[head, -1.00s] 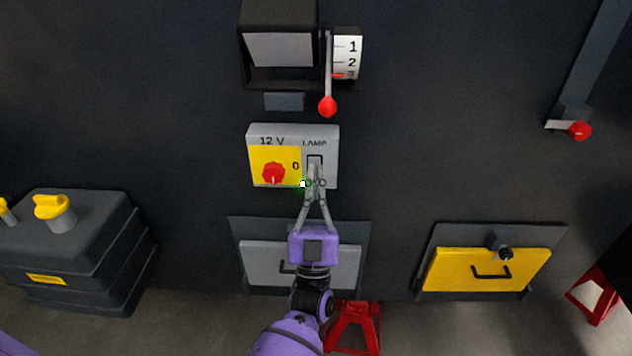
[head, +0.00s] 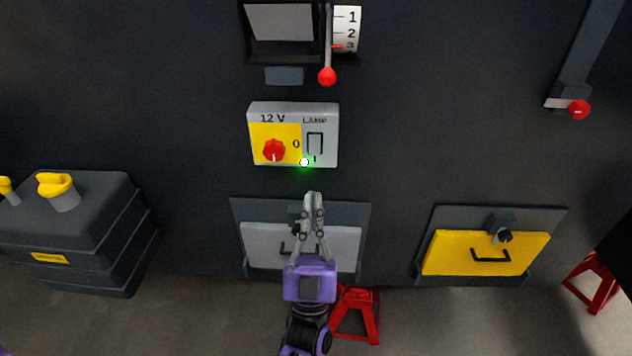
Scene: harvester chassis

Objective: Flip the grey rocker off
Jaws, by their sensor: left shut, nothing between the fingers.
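The grey rocker (head: 315,143) sits under the word LAMP on the right half of a light grey switch panel (head: 330,120). It has a dark outline, with a mark like "I" below it. I cannot tell which way it is tilted. A small light (head: 304,162) at the panel's lower edge glows white and green. My left gripper (head: 314,195) is shut and empty, its fingertips below the panel and apart from the rocker in the picture. My right gripper is out of view.
A red knob (head: 274,150) on a yellow plate is left of the rocker. A red-tipped lever (head: 327,76) hangs above the panel. A grey hatch (head: 258,240) lies behind my gripper; a yellow hatch (head: 486,255) is at right. The dark wall beside the panel is clear.

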